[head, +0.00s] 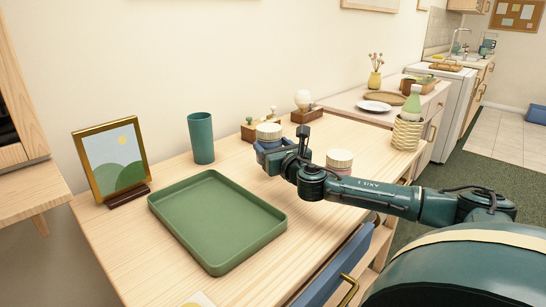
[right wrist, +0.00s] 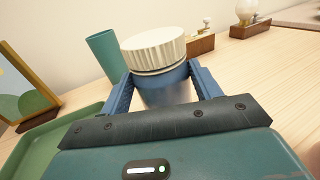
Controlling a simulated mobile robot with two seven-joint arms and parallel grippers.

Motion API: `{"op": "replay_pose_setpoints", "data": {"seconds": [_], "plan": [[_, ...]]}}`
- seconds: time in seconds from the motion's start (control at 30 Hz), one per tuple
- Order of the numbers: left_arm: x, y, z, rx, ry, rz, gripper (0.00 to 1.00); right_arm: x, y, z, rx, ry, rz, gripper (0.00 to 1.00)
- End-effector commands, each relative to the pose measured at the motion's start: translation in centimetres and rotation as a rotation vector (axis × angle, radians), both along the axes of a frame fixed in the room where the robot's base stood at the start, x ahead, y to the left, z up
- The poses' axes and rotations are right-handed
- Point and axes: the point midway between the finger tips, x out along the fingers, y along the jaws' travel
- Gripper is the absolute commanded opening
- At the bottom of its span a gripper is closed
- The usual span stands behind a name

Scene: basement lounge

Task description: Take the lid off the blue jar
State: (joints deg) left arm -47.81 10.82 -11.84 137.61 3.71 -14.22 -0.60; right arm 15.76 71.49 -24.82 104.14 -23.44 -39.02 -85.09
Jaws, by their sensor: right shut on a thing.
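The blue jar (head: 262,147) stands on the wooden cabinet top, to the right of the green tray. Its ribbed cream lid (head: 269,130) sits on top of it. In the right wrist view the lid (right wrist: 153,48) is level on the blue body (right wrist: 165,88). My right gripper (head: 271,152) reaches in from the right. Its two blue fingers are on either side of the jar body, below the lid, and it is shut on the body. The lower part of the jar is hidden by the gripper. My left gripper is in neither view.
A second cream-lidded, pinkish jar (head: 340,160) stands just behind my right arm. The green tray (head: 277,222) is empty. A teal cup (head: 201,138), a framed picture (head: 112,160) and wooden blocks with bulbs (head: 303,108) stand around. Bare wood lies in front of the jar.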

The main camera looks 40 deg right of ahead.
Motion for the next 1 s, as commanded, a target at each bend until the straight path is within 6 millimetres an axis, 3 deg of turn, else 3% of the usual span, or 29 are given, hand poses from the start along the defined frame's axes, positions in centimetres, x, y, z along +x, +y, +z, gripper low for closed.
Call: {"op": "replay_pose_setpoints", "data": {"seconds": [0.03, 0.2, 0.33, 0.57, 0.6, 1.0], "plan": [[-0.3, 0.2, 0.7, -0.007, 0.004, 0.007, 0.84, 0.0, 0.0, 1.7, -0.002, -0.004, 0.000, 0.32], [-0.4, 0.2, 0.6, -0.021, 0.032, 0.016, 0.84, 0.0, 0.0, 4.1, -0.001, -0.004, -0.001, 0.32], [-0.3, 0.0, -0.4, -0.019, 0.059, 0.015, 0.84, 0.0, 0.0, 4.7, 0.000, -0.001, -0.001, 0.32], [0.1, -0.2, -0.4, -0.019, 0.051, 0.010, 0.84, 0.0, 0.0, 4.8, 0.000, -0.001, -0.001, 0.32], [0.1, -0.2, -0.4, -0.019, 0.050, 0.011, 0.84, 0.0, 0.0, 4.8, 0.000, -0.001, -0.001, 0.62], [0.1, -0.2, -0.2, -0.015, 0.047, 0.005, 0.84, 0.0, 0.0, 4.8, 0.000, -0.001, -0.001, 0.29]]}}
